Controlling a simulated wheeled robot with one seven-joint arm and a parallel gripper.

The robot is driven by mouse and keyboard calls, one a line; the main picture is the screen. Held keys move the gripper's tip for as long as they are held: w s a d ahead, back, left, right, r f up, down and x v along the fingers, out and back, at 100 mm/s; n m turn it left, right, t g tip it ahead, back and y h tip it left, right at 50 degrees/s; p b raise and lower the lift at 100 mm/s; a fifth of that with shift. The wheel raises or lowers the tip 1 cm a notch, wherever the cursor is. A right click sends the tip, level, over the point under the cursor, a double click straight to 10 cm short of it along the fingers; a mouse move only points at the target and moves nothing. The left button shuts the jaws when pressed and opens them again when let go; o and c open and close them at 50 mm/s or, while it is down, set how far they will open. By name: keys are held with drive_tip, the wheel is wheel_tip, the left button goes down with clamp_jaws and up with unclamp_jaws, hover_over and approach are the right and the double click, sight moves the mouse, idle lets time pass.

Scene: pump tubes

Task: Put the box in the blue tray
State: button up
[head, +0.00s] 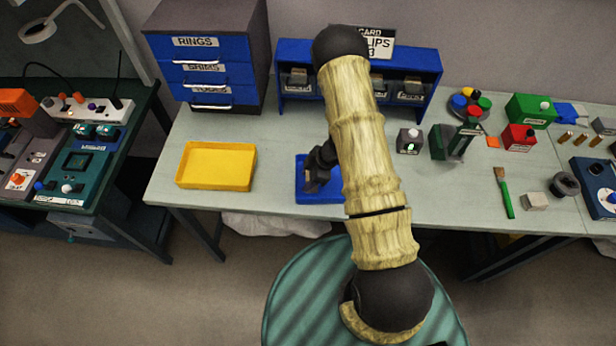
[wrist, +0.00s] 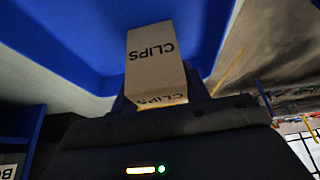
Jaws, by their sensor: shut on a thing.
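A cardboard-coloured box (wrist: 152,57) marked CLIPS is between the fingers of my gripper (wrist: 158,98) in the wrist view. My gripper is shut on it. The blue tray (wrist: 75,40) fills the upper part of that view behind the box. In the head view the blue tray (head: 322,196) lies at the front of the table, partly hidden by my arm. My gripper (head: 312,184) is over the tray there, and the box is hard to make out. I cannot tell whether the box touches the tray floor.
A yellow tray (head: 216,166) lies to the left of the blue tray. A blue shelf with bins (head: 296,82) and a drawer cabinet (head: 208,72) stand behind. A grey block with a green light (head: 409,141) and several small items stand to the right.

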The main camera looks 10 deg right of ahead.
drive_tip(key=o, duration=1)
drive_tip(key=b+v, duration=0.1)
drive_tip(key=v, duration=1.1)
